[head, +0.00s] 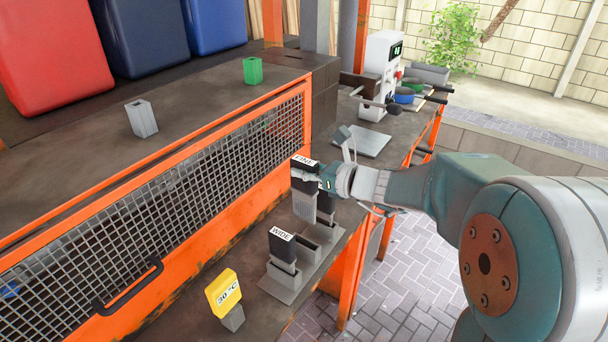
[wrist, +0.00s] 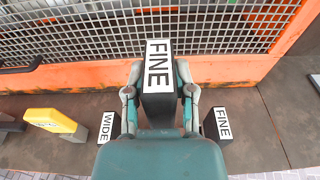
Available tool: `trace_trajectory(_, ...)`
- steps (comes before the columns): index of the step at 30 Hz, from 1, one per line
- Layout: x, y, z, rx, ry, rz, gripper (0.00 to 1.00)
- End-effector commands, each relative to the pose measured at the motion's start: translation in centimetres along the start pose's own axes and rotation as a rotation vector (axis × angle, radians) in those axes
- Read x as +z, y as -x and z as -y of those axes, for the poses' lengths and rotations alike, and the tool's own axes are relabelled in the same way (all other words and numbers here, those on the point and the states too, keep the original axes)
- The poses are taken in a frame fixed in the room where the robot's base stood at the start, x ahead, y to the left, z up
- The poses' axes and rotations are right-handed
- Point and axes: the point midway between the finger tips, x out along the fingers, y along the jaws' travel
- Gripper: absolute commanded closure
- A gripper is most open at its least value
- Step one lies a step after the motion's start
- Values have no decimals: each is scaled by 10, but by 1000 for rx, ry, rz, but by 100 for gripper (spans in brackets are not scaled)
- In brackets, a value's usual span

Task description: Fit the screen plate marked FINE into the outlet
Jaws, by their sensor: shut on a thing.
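My gripper (head: 324,178) is shut on a screen plate with a black head marked FINE (head: 303,164) and a grey meshed lower part. In the wrist view the two fingers clasp the sides of this FINE head (wrist: 157,72). The plate hangs upright in front of the orange-framed mesh guard. A plate marked WIDE (head: 282,245) stands in a grey rack (head: 289,283); it also shows in the wrist view (wrist: 107,128). A second FINE plate (wrist: 220,124) is right of my gripper in the wrist view. I cannot make out the outlet.
A yellow tag reading 30 °C (head: 223,292) stands on the bench left of the rack. The mesh guard (head: 190,195) runs close behind the held plate. A white device (head: 380,70) and a flat grey plate (head: 362,141) are further along the bench. Grey (head: 142,118) and green (head: 253,70) blocks sit above.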

Motion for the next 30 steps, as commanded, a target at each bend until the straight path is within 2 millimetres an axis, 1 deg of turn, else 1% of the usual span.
trace_trajectory(3,8,1,0,0,4,2,100)
trace_trajectory(30,53,8,0,-1,3,2,100)
